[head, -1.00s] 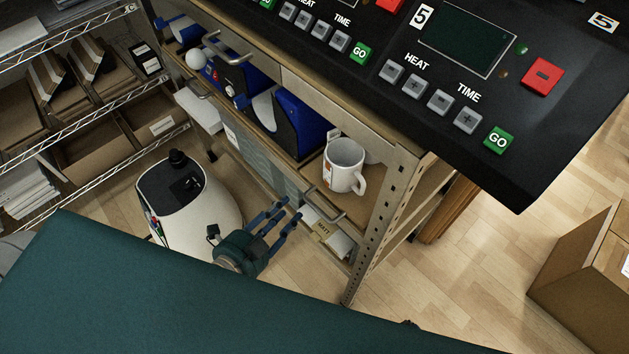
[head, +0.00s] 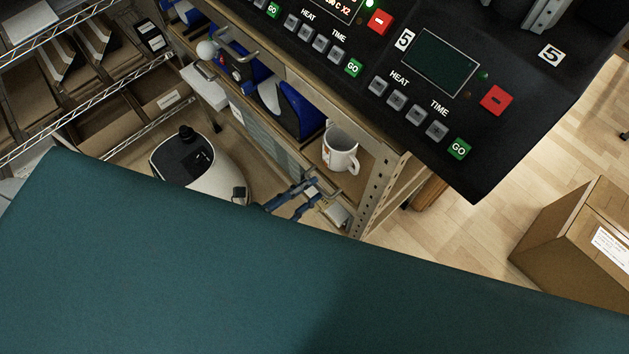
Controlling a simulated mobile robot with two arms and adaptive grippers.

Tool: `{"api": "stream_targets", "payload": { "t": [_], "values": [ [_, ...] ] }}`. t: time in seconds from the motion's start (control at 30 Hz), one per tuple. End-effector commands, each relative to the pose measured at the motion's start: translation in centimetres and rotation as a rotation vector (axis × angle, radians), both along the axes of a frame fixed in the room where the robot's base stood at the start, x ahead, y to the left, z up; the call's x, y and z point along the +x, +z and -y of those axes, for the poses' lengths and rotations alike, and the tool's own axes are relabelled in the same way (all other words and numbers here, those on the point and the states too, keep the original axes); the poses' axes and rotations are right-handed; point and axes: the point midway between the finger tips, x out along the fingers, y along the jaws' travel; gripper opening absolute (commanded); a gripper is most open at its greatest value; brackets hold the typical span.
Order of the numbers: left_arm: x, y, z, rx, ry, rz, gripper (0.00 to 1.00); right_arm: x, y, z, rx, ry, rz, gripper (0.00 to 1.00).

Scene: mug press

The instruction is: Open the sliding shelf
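The sliding shelf (head: 262,137) is low in the metal-framed rack under the heat press controls; its front looks closed. A curved metal handle (head: 329,188) is on its right end, below the white mug (head: 340,150). My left gripper (head: 316,192) has its blue fingers spread and empty. The fingertips are right at the handle; I cannot tell whether they touch it or straddle it. The gripper's base is hidden by the large teal surface in front. My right gripper is not in view.
The black control panel (head: 411,110) overhangs the rack. A perforated metal post (head: 378,195) stands just right of the handle. Wire shelving with cardboard bins (head: 100,107) is at left. A cardboard box (head: 570,230) is on the floor at right, with bare floor between.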

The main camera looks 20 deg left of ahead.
Motion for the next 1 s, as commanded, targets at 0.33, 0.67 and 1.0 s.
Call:
{"api": "stream_targets", "payload": {
  "t": [0.33, 0.67, 1.0],
  "values": [
    [2.5, -0.6, 1.5, -0.001, 0.000, 0.000, 0.32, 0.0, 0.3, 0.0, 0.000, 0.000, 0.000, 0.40],
    [2.5, -0.6, 1.5, -0.001, 0.000, -0.002, 0.12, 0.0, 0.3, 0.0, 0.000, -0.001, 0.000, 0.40],
    [2.5, -0.6, 1.4, -0.001, 0.001, -0.002, 0.00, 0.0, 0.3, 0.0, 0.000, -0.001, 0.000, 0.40]
  ]
}}
